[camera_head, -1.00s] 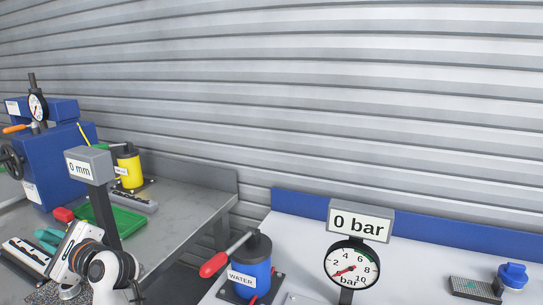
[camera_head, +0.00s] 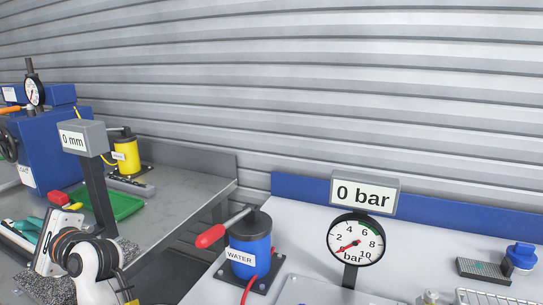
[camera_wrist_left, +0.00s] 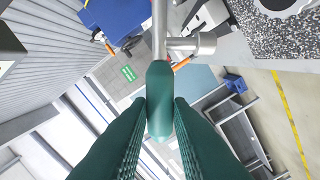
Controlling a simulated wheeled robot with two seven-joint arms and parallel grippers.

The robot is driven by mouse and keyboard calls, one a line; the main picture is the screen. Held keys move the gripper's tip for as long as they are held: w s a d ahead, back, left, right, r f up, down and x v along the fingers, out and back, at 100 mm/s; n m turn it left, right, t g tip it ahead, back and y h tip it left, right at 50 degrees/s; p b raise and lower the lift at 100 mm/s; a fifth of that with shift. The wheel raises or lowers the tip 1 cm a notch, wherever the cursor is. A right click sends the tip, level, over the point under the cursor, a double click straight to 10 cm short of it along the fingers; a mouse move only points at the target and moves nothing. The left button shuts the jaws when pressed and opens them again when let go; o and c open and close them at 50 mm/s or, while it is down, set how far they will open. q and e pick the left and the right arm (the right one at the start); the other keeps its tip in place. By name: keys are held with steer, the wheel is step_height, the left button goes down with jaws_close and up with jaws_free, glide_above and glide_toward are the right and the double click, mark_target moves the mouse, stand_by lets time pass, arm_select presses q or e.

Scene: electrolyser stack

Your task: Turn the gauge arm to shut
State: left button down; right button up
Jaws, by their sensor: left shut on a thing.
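In the left wrist view, my left gripper (camera_wrist_left: 160,104) has its two green fingers closed on the sides of a green grip (camera_wrist_left: 160,78). The grip sits at the end of a metal rod, the gauge arm (camera_wrist_left: 160,28), with a metal cross piece (camera_wrist_left: 190,43) beside it. In the head view my left wrist is at the lower left. The green fingers (camera_head: 27,232) show only partly there, and the held grip cannot be made out. My right gripper is not in view.
A post with a "0 mm" display (camera_head: 84,138) stands close behind my left wrist. A green tray (camera_head: 122,205) and a yellow cylinder (camera_head: 126,155) are on the grey bench. A blue WATER pump (camera_head: 250,243) and a "0 bar" gauge (camera_head: 355,240) are on the right bench.

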arm_select(q)
steer(key=shift+s+f+n+b, duration=0.2)
steer(key=shift+f+n+b, duration=0.2)
steer(key=shift+f+b, duration=0.2)
steer(key=shift+r, duration=0.1)
